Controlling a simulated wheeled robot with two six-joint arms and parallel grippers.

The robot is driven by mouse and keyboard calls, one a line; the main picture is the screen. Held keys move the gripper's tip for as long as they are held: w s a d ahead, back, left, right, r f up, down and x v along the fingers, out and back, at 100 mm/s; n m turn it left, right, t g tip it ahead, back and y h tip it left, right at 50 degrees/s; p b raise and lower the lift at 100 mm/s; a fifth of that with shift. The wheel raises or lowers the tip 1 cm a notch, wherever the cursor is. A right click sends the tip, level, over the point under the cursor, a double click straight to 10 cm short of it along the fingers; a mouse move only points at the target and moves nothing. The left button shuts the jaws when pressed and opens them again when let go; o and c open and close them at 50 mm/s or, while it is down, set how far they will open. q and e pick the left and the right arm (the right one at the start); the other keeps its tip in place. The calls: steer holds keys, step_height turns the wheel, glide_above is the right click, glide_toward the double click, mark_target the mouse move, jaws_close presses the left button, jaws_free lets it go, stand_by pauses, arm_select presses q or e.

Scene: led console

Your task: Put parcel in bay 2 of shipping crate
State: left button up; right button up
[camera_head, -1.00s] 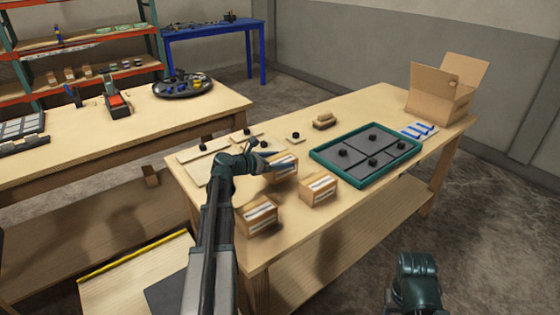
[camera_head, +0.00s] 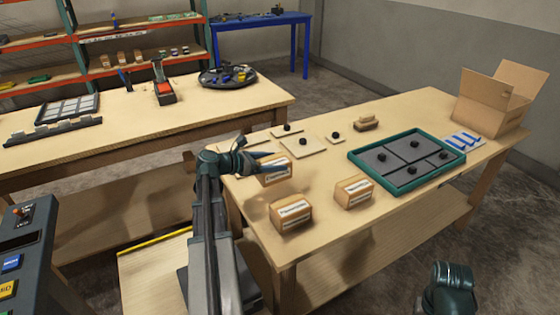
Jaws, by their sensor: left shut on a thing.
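My left gripper (camera_head: 268,160) is shut on a brown parcel (camera_head: 275,175) with a white label, at the left end of the near table. Whether the parcel touches the tabletop is hard to tell. Two similar parcels stand on the table: one nearer the front edge (camera_head: 291,213) and one to its right (camera_head: 353,192). A shallow teal-rimmed crate (camera_head: 392,188) lies right of them, its sections covered by dark panels with black knobs. No bay numbers are legible. Part of my right arm shows at the bottom right; its gripper is out of view.
Pale boards with black knobs (camera_head: 303,147) lie behind the held parcel. A tan block (camera_head: 367,123), blue-and-white items (camera_head: 463,142) and an open cardboard box (camera_head: 497,98) are farther right. A dark console (camera_head: 30,250) stands at the lower left.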

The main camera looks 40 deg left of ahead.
arm_select(q)
step_height(320, 180, up, 12)
steer(key=p, duration=1.1)
steer(key=shift+p, duration=0.4)
steer(key=shift+f, duration=0.1)
steer(key=b, duration=1.7)
glide_above(308, 192)
step_height(308, 192, down, 16)
steer(key=shift+d+f, duration=0.1)
steer(key=shift+f, duration=0.15)
steer(key=shift+f, duration=0.1)
steer(key=shift+f, duration=0.15)
steer(key=o, duration=1.5)
